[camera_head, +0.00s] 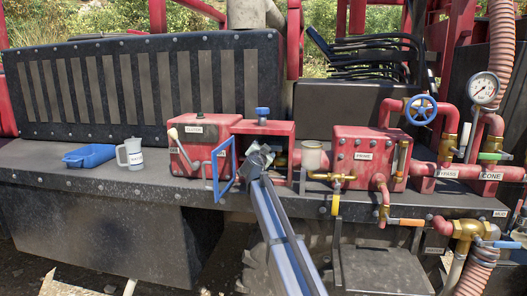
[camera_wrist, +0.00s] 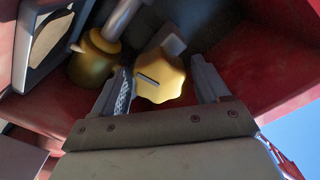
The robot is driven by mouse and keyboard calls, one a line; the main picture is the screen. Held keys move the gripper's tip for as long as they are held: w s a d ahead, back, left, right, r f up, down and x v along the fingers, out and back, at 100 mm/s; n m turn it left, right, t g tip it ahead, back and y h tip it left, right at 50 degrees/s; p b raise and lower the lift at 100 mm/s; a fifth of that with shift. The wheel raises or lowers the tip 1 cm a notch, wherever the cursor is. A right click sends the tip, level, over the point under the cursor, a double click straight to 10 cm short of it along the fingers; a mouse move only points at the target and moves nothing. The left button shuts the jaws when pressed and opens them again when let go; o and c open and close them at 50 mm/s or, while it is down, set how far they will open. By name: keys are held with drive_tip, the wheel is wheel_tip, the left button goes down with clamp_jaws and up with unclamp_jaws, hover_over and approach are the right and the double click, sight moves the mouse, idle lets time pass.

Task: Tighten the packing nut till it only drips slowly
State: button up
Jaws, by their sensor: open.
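A yellow, lobed nut (camera_wrist: 160,77) with a dark slot in its face shows in the wrist view; it looks like the packing nut. My gripper (camera_wrist: 161,70) is open, with one finger on each side of the nut. The left finger is close to the nut's edge; a gap shows on the right. I cannot tell whether either touches. In the head view my gripper (camera_head: 260,157) reaches into the front of the red housing (camera_head: 280,128), hiding the nut. No dripping is visible.
A brass body (camera_wrist: 92,62) with a grey shaft sits left of the nut, inside red walls. A blue-framed door (camera_head: 222,172) stands open left of my gripper. A jar (camera_head: 312,156), a white mug (camera_head: 131,154) and a blue tray (camera_head: 89,156) stand on the deck.

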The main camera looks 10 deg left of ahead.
drive_tip(key=shift+s, duration=0.1)
drive_tip(key=s, duration=1.3)
drive_tip(key=shift+s, duration=0.35)
